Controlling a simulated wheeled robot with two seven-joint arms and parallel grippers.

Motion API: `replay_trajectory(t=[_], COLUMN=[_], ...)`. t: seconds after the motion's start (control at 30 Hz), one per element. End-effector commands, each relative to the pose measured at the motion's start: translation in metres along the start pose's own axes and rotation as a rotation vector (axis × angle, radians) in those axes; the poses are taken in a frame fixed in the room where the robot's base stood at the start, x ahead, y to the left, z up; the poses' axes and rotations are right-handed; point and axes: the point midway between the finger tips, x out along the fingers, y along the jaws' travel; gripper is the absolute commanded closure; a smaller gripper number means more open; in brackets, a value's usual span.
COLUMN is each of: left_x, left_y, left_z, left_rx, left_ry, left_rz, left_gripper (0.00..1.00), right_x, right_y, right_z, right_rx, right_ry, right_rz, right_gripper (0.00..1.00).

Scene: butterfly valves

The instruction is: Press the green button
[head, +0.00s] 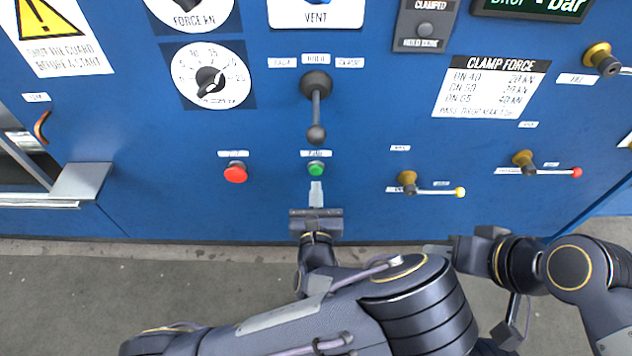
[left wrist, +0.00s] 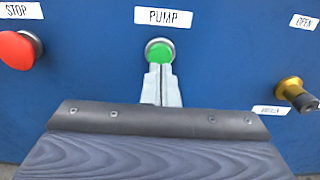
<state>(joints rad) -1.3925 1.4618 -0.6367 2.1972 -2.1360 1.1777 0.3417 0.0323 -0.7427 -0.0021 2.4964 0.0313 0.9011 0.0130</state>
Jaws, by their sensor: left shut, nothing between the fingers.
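The green button (head: 316,168) sits on the blue panel under a small label, which reads PUMP in the left wrist view. It also shows in the left wrist view (left wrist: 160,52), in a light metal ring. My left gripper (head: 316,186) is shut and empty, its fingers pointing at the panel just below the button. In the left wrist view the closed fingertips (left wrist: 161,72) overlap the lower edge of the green button; whether they touch it I cannot tell. My right gripper (head: 432,252) is at the lower right, partly hidden behind my left arm.
A red STOP button (head: 235,174) is left of the green one. A black lever (head: 316,110) hangs above it. A metal ledge (head: 80,182) juts out at the left.

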Motion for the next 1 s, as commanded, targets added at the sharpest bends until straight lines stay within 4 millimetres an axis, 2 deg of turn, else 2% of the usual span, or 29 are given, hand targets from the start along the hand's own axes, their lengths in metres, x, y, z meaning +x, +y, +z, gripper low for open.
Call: replay_trajectory(t=[0.1,0.2,0.67,0.87,1.0], left_x=[0.016,0.024,0.029,0.046,0.051], left_y=[0.0,0.0,0.0,0.001,0.0], left_z=[-0.001,-0.001,0.0,0.002,0.001], left_rx=[-0.001,-0.001,0.0,-0.001,-0.002], left_ry=[-0.001,0.0,0.001,0.002,-0.004], left_rz=[0.001,0.0,0.0,0.003,0.002], left_gripper=[1.0,1.0,1.0,1.0,1.0], right_x=[0.004,0.004,0.003,-0.008,-0.006], right_y=[0.002,0.002,0.002,-0.004,-0.003], right_z=[0.002,0.002,0.002,-0.004,-0.003], right_rx=[0.0,0.0,0.0,0.0,0.0], right_ry=[0.0,0.0,0.0,0.0,0.0], right_rz=[0.0,0.0,0.0,0.0,0.0], right_gripper=[0.66,0.66,0.66,0.66,0.66])
